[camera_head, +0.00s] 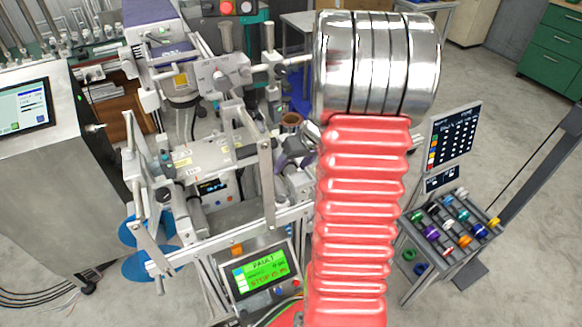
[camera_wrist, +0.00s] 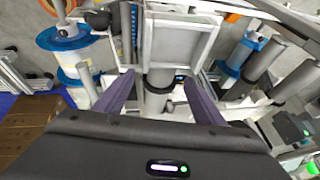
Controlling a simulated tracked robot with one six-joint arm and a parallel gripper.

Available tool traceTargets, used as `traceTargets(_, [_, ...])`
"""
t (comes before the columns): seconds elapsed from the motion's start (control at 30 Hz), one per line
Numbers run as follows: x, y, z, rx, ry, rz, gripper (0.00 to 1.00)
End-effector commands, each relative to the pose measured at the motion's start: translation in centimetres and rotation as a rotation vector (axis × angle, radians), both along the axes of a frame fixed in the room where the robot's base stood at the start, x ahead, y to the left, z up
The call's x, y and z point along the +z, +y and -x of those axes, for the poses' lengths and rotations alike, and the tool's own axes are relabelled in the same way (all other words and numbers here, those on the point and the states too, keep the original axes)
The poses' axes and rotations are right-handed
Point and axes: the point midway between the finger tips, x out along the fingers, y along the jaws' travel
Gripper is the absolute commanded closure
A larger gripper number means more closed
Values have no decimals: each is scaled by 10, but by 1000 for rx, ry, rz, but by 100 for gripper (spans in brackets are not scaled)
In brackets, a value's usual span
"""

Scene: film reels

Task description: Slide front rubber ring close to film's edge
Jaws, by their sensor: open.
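My gripper (camera_wrist: 158,84) is open in the wrist view, its two dark purple fingers apart. A grey roller (camera_wrist: 158,90) of the machine shows between and beyond the fingers, and I see nothing held. In the head view my red and silver arm hides most of the gripper. A white roll with a blue flange (camera_wrist: 62,38) stands at the left of the wrist view. Another blue-flanged spindle (camera_wrist: 241,55) stands at the right. I cannot single out the front rubber ring or the film's edge in either view.
The machine has metal bars, posts and a screen reading FAULT (camera_head: 262,273). Blue discs (camera_head: 138,264) sit at its lower left. A steel cabinet with a display (camera_head: 24,108) stands at left. A rack of coloured spools (camera_head: 453,233) stands at right. Open floor lies beyond it.

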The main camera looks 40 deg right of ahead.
Motion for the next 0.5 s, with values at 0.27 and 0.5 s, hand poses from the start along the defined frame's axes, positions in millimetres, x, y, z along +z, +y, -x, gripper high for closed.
traceTargets(0.27, [-13,1,-6,0,0,1,37])
traceTargets(0.5, [-12,1,-6,0,0,1,39])
